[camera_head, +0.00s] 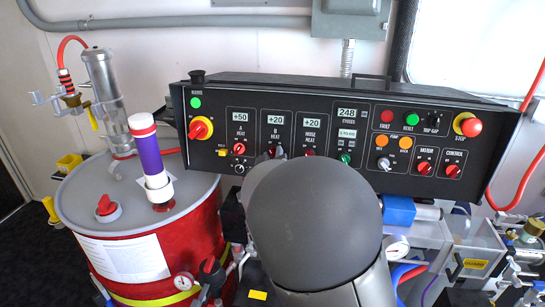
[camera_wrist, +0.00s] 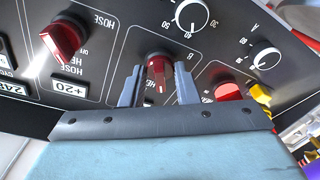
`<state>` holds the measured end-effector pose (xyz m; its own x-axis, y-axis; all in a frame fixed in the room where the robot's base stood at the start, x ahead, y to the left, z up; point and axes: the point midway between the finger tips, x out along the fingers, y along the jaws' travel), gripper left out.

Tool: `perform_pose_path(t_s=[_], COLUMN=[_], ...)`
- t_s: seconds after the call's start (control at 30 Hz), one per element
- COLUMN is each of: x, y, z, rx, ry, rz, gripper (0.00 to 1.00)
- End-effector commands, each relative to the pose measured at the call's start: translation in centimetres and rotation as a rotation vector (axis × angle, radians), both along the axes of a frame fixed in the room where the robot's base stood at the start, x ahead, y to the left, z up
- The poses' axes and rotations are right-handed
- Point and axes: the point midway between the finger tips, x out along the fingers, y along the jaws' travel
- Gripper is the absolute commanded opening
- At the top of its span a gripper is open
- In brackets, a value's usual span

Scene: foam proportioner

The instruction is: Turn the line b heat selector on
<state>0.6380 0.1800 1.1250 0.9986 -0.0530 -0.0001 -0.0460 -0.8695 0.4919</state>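The control panel (camera_head: 345,125) has a B HEAT column with a +20 display (camera_head: 275,120). In the wrist view, the line b heat selector (camera_wrist: 159,72) is a red knob near a "B" label, with a pale mark on its lower side. My gripper (camera_wrist: 158,84) has one grey finger on each side of this knob, with small gaps visible, so it looks open around the knob. Whether either fingertip touches it is hard to tell. In the head view my arm hides most of the selector and gripper.
In the wrist view, another red selector (camera_wrist: 62,38) on the hose heat side is at left. A red knob (camera_wrist: 228,90) and yellow part (camera_wrist: 260,93) are close on the right. White dials (camera_wrist: 190,15) sit above. A red drum (camera_head: 150,240) stands left of the panel.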

Motion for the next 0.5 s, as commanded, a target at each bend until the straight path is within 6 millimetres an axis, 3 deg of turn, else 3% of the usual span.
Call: perform_pose_path(t_s=[0.5], x=[-0.01], y=[-0.01], z=[-0.38], rx=[0.139], ry=[-0.024], rz=[-0.027], gripper=[0.05])
